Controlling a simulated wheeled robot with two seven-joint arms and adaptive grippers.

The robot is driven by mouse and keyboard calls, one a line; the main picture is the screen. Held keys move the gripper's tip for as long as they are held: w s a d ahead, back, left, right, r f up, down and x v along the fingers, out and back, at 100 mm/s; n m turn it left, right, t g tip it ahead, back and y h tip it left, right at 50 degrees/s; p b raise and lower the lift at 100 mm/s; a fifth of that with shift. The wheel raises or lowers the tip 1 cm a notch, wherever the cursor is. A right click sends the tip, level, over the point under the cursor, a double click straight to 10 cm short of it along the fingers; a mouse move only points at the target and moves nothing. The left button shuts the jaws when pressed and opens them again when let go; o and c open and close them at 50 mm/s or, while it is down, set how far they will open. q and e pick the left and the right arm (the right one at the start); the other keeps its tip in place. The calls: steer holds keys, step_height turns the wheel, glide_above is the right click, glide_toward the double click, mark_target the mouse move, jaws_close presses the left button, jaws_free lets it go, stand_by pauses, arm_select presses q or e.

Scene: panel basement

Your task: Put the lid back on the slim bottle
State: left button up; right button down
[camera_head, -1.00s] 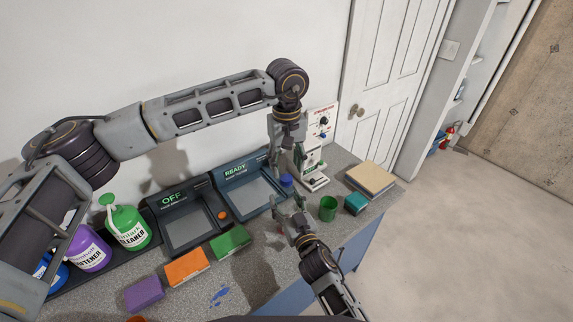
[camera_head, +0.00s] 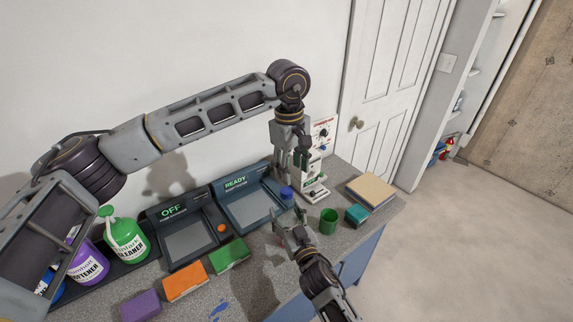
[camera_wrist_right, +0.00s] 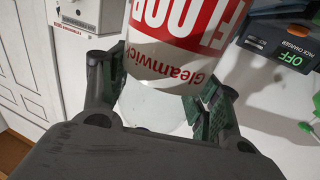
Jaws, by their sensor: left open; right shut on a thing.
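My right gripper (camera_head: 290,226) is shut on a white bottle with a red label (camera_wrist_right: 180,48), seen close in the right wrist view between the fingers (camera_wrist_right: 165,100). Its ends are cut off or hidden there. In the head view the gripper and arm mostly hide this bottle. A small blue cap-like thing (camera_head: 287,193) shows just beyond the right gripper; I cannot tell what it rests on. My left gripper (camera_head: 291,170) points down just above the blue thing, open, apart from it in the picture.
A green cup (camera_head: 329,222), a teal box (camera_head: 356,214) and a tan-topped block (camera_head: 370,190) stand to the right. Green, orange and purple boxes (camera_head: 184,282) line the front. A white dispenser (camera_head: 314,180) stands behind the left gripper.

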mark_target(287, 190)
arm_select(q)
steer(key=n, duration=0.4)
steer(key=shift+a+r, duration=0.2)
steer(key=shift+r, duration=0.05)
steer(key=n, duration=0.4)
steer(key=shift+a, duration=0.2)
steer(key=n, duration=0.4)
steer(key=shift+a, duration=0.2)
steer(key=shift+a+n+y, duration=0.1)
steer(key=shift+n+y, duration=0.2)
steer(key=shift+n, duration=2.1)
steer(key=shift+f, duration=0.1)
steer(key=shift+f, duration=3.9)
